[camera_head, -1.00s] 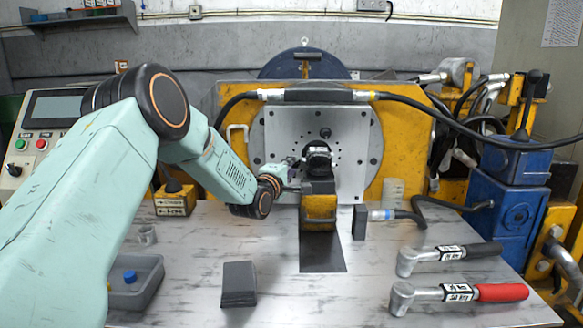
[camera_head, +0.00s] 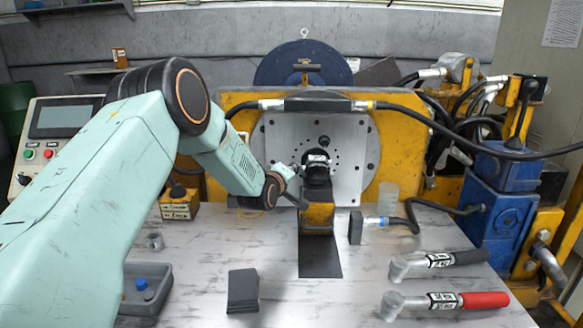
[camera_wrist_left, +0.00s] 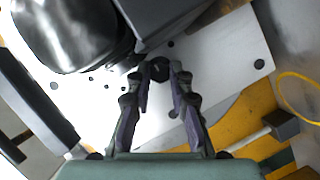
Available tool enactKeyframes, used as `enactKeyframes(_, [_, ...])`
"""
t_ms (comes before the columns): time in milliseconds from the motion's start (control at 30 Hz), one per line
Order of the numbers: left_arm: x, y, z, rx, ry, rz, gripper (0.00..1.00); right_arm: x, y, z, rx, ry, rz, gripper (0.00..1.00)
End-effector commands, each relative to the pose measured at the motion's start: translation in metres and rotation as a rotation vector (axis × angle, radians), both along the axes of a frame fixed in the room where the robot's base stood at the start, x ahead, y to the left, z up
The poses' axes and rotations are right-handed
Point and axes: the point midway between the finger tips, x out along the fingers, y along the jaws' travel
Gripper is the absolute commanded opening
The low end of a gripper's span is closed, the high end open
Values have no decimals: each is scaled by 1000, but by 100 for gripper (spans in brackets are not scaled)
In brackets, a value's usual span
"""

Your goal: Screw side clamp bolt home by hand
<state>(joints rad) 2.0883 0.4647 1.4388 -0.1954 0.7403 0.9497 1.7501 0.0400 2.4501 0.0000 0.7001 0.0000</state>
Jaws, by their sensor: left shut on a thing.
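The dark hydraulic motor (camera_head: 316,168) sits against the pale drilled plate (camera_head: 345,150), above a yellow and black support block (camera_head: 318,215). My left gripper (camera_head: 300,171) is at the left side of the motor, its fingertips small and hard to make out there. In the left wrist view my left gripper (camera_wrist_left: 160,76) has its two fingers closed in on a small dark round bolt head (camera_wrist_left: 160,66) in front of the plate. The bolt's shank and how far it is in are hidden. The shiny black motor body (camera_wrist_left: 70,40) fills the upper left of that view. My right gripper is not in view.
Two torque wrenches, one black-handled (camera_head: 440,260) and one red-handled (camera_head: 445,301), lie at the front right. A grey bin (camera_head: 148,290) and a dark stacked block (camera_head: 243,290) are at the front left. A black hose (camera_head: 460,130) crosses above the plate.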

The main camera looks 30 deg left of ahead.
Motion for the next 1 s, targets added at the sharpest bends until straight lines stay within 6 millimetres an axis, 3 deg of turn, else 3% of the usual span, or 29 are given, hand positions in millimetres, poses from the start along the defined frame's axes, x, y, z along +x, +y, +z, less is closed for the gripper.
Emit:
enactKeyframes(533, [0,0,0,24,15,1,0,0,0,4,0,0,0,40])
enactKeyframes(567, [0,0,0,24,15,1,22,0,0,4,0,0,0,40])
enactKeyframes(600, [0,0,0,24,15,1,25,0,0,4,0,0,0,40])
enactKeyframes(800, [0,0,0,24,15,1,42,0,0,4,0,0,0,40])
enactKeyframes(1000, [0,0,0,24,15,1,43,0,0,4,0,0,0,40])
